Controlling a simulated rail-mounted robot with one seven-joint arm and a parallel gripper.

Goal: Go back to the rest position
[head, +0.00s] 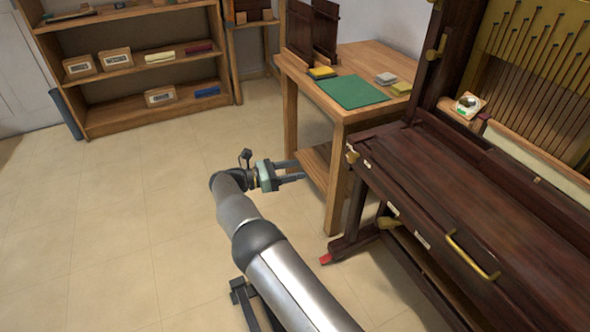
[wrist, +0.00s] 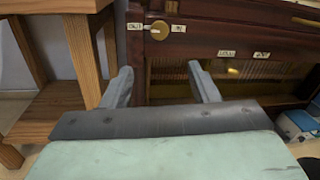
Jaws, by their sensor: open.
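My gripper (head: 291,171) is at the end of my outstretched arm in the head view, over the open floor left of the wooden table. Its two fingers point right, toward the table's lower shelf. In the wrist view my gripper (wrist: 160,84) shows two grey fingers spread apart with nothing between them. Beyond the fingers stands the dark wooden piano (wrist: 225,42), with a brass knob (wrist: 160,30) and small paper labels on its front. In the head view the piano (head: 440,180) fills the right side, with its upper inside exposed.
The wooden table (head: 345,58) carries a green mat (head: 352,91), sponge-like blocks and dark panels. A shelf unit (head: 110,22) with boxes stands at the back left. A brass handle (head: 472,256) sticks out from the piano. The tiled floor (head: 110,215) at left is clear.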

